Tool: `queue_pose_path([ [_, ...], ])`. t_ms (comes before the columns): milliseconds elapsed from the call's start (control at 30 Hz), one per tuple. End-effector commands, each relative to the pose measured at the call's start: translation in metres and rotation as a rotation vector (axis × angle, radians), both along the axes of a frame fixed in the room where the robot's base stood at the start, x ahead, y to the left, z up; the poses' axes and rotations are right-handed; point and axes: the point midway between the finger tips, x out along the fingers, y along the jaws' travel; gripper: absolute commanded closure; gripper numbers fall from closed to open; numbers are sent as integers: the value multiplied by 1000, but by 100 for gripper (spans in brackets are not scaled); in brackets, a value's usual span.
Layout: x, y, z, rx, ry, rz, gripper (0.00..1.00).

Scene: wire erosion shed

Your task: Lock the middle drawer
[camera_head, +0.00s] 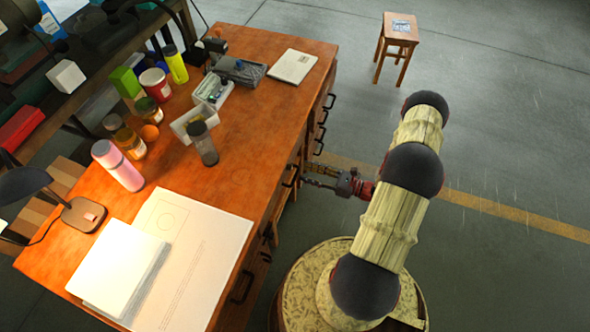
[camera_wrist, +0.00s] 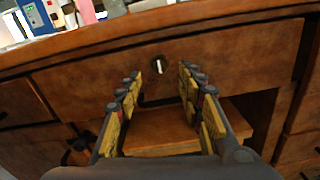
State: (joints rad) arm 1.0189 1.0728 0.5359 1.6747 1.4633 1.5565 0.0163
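In the wrist view the wide wooden drawer front (camera_wrist: 225,62) spans the desk under its top, and it looks shut. A small round lock (camera_wrist: 159,64) with a pale upright slit or key sits near its upper middle; I cannot tell which. A dark handle shows partly below the lock, between the fingers. My gripper (camera_wrist: 160,76) is open and empty, its yellow-padded fingers pointing at the drawer front on either side of the lock. In the head view my gripper (camera_head: 303,175) is beside the desk's right side; the lock is hidden there.
The wooden desk (camera_head: 262,105) carries bottles, jars, a lamp (camera_head: 50,195) and papers (camera_head: 190,262). Other drawers with dark handles flank the middle one. An open space with a wooden board (camera_wrist: 160,133) lies below it. A stool (camera_head: 398,38) stands far off on clear floor.

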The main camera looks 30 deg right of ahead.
Motion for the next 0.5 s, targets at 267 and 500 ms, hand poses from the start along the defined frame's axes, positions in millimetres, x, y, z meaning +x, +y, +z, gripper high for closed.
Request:
queue_pose_path([
  [267, 31, 25, -1, -1, 1, 4, 62],
  [500, 42, 33, 0, 0, 1, 2, 62],
])
